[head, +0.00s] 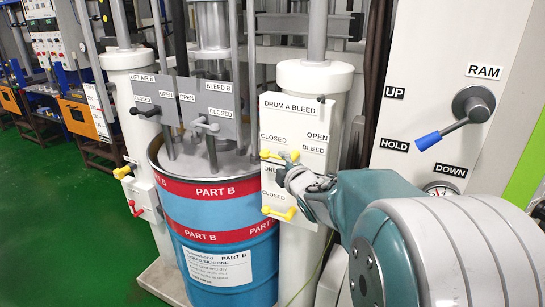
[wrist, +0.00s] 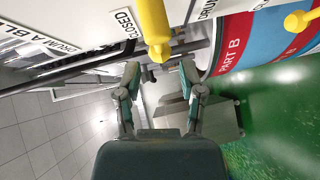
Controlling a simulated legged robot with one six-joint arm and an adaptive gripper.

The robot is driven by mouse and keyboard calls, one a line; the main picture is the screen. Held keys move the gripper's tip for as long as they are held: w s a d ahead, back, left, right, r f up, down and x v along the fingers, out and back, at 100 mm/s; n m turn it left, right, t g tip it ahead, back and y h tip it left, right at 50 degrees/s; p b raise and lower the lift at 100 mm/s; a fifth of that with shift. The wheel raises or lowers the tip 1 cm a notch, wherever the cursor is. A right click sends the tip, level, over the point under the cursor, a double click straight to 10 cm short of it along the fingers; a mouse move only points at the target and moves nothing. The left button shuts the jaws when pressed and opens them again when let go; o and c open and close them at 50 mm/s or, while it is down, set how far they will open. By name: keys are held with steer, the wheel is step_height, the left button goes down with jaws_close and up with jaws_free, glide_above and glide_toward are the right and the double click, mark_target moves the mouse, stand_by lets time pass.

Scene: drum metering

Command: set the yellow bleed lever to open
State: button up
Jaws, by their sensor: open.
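The yellow bleed lever (head: 268,154) is on the white DRUM A BLEED panel (head: 297,104) in the head view. Its handle points left, below the CLOSED label, with OPEN at the right. It appears large at the top of the wrist view (wrist: 154,28), beside a CLOSED label. My gripper (wrist: 160,72) is open, its two fingers apart on either side of the line of the lever's end. In the head view my gripper (head: 289,168) is close to the lever and partly covers it. I cannot tell whether a finger touches it.
A second yellow lever (head: 280,213) is lower on the same post. The blue and red PART B drum (head: 215,215) stands to the left. A blue-tipped RAM lever (head: 440,133) is on the right cabinet. Green floor (head: 60,220) is clear at left.

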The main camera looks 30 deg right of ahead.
mark_target(275, 156)
steer(key=w, duration=0.4)
steer(key=w+f, duration=0.1)
steer(key=shift+w+d, duration=0.25)
steer(key=shift+w, duration=0.15)
jaws_close()
